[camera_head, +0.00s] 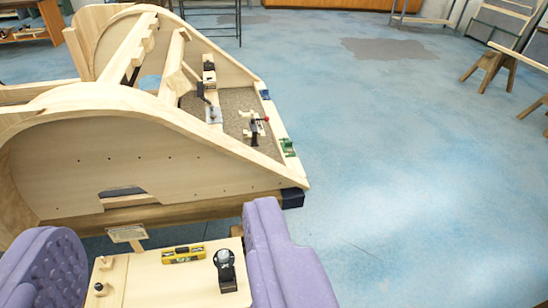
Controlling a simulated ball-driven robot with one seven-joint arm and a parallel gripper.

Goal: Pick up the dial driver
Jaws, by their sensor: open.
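My gripper (165,232) shows as two purple padded fingers at the lower left, spread wide with nothing held between them. A pale wooden board (150,285) shows in the gap between the fingers. A black tool with a round, glassy dial-like top (224,262) stands on the board, close to the right finger. It looks most like the dial driver, but I cannot be certain. A yellow level (183,255) lies left of it on the board. A small dark-topped knob (99,288) is near the left finger.
A large curved wooden bodyframe (130,150) fills the left, just beyond the board. The blue floor (420,200) to the right is clear.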

